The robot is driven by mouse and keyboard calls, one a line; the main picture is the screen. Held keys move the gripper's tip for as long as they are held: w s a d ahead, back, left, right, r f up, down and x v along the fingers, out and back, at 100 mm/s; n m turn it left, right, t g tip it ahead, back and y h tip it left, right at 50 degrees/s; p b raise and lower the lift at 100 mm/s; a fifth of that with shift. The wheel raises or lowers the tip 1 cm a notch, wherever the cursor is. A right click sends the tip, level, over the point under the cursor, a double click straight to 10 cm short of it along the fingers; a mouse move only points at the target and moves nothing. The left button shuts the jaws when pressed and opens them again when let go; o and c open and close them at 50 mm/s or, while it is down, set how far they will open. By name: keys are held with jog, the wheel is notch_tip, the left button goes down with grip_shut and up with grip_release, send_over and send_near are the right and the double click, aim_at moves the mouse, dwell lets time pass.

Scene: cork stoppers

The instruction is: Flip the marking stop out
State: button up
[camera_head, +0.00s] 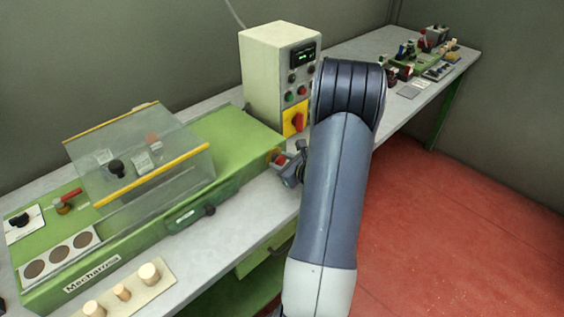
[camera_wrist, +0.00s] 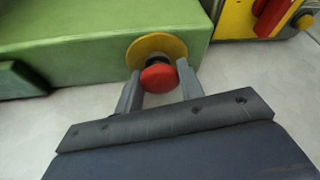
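My gripper (camera_wrist: 160,80) is open, its two fingers on either side of a red mushroom button (camera_wrist: 158,78) on a yellow disc (camera_wrist: 150,48). I cannot tell whether the fingers touch the button. The button sits on the right end of the green machine (camera_wrist: 90,25). In the head view my gripper (camera_head: 284,166) is at that end of the machine, partly hidden by my arm. I cannot tell for certain which part is the marking stop. A small red-handled lever (camera_head: 70,195) stands on the machine's left part.
A clear guard (camera_head: 180,165) with yellow edges covers the machine's middle. A cream control box (camera_head: 270,75) with a red and yellow switch (camera_head: 297,121) stands behind my gripper. Corks stand on a board (camera_head: 135,298) in front. Another bench area holds small tools (camera_head: 425,60) at the back right.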

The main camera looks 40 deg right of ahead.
grip_shut()
jog(key=shift+s+f+b, duration=0.15)
jog(key=shift+s+b, duration=0.1)
jog(key=shift+b, duration=0.2)
jog(key=shift+s+b, duration=0.4)
jog(key=shift+b, duration=0.1)
jog(key=o, duration=0.6)
grip_release()
jog(key=shift+s, duration=0.1)
